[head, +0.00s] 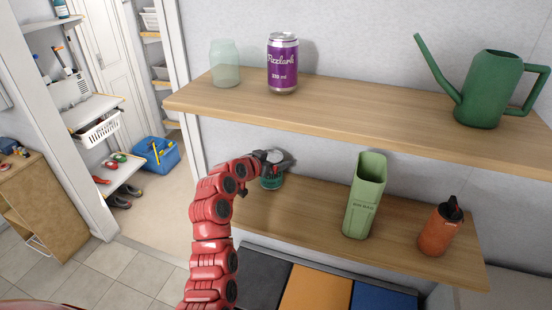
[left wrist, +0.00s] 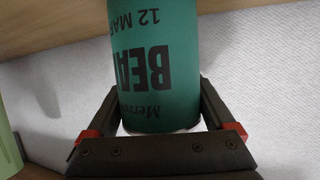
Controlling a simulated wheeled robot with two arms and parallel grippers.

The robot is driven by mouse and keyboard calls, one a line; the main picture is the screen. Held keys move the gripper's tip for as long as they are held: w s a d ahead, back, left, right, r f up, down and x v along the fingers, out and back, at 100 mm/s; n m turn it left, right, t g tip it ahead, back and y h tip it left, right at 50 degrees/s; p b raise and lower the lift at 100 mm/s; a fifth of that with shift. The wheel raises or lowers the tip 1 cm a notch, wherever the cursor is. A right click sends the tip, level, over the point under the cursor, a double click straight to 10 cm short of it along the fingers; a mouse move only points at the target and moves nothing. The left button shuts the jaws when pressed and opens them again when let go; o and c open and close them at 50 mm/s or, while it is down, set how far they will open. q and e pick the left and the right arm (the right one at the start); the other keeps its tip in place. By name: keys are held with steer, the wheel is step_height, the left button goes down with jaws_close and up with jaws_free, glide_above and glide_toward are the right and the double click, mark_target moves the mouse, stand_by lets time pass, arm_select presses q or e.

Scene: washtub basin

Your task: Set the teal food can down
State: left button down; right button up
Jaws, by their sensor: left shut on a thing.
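The teal food can (head: 271,182) is at the left part of the lower wooden shelf (head: 310,215), mostly hidden behind my left gripper (head: 274,165) in the head view. In the left wrist view the teal can (left wrist: 155,65) fills the space between the two dark fingers of my left gripper (left wrist: 160,90), which is shut on it. Its dark lettering shows upside down there. The can's far end is cut off by the frame's top edge, so I cannot tell whether it touches the shelf. My right gripper is not in view.
A green bin (head: 365,197) and an orange bottle (head: 439,230) stand to the right on the lower shelf. The upper shelf (head: 350,115) overhangs, bearing a glass jar (head: 225,65), a purple can (head: 283,62) and a green watering can (head: 483,90). Bare shelf lies between the teal can and the bin.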

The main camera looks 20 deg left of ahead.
arm_select(q)
steer(key=shift+f, duration=0.1)
jaws_free()
steer(key=shift+s, duration=0.1)
steer(key=shift+s+a+b, duration=0.15)
steer(key=shift+s+b, duration=0.15)
steer(key=shift+s, duration=0.05)
steer(key=b+v, duration=0.4)
steer(key=v, duration=0.7)
steer(key=shift+r, duration=0.3)
steer(key=shift+s, duration=0.1)
